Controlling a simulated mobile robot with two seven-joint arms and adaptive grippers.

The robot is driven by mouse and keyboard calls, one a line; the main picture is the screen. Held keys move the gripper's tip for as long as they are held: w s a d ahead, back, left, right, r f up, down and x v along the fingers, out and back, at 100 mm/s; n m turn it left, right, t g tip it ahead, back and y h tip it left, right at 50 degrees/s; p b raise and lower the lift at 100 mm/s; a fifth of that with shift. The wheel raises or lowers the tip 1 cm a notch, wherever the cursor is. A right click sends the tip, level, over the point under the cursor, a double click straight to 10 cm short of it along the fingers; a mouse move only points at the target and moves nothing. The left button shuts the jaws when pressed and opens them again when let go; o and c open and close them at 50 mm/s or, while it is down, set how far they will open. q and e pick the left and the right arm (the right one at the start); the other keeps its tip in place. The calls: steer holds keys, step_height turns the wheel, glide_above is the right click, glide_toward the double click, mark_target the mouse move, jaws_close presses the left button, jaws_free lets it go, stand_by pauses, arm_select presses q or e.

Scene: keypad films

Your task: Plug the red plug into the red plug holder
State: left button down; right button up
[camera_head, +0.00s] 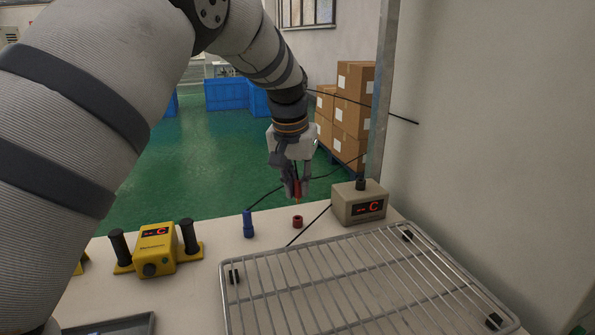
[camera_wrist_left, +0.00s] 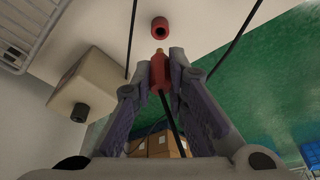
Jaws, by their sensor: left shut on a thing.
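My left gripper (camera_head: 297,190) is shut on the red plug (camera_head: 297,188), which hangs above the table near its back edge. The red plug holder (camera_head: 297,222) is a short red cylinder on the white table, just below the plug in the head view. In the left wrist view the plug (camera_wrist_left: 159,72) sits between the fingers (camera_wrist_left: 160,85), its copper-coloured tip pointing toward the red holder (camera_wrist_left: 159,27). A gap shows between tip and holder. A black cable trails from the plug. My right gripper is not in view.
A blue plug or holder (camera_head: 248,224) stands left of the red holder. A beige box with a red display (camera_head: 359,203) stands to the right. A wire rack (camera_head: 345,285) fills the front right. A yellow device (camera_head: 158,249) with black handles is at left.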

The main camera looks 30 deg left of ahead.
mark_target(296, 196)
arm_select(q)
steer(key=shift+f, duration=1.2)
steer(key=shift+f, duration=1.45)
stand_by(0.7)
steer(key=c, duration=1.5)
jaws_free()
steer(key=v, duration=1.2)
steer(key=shift+f, duration=0.15)
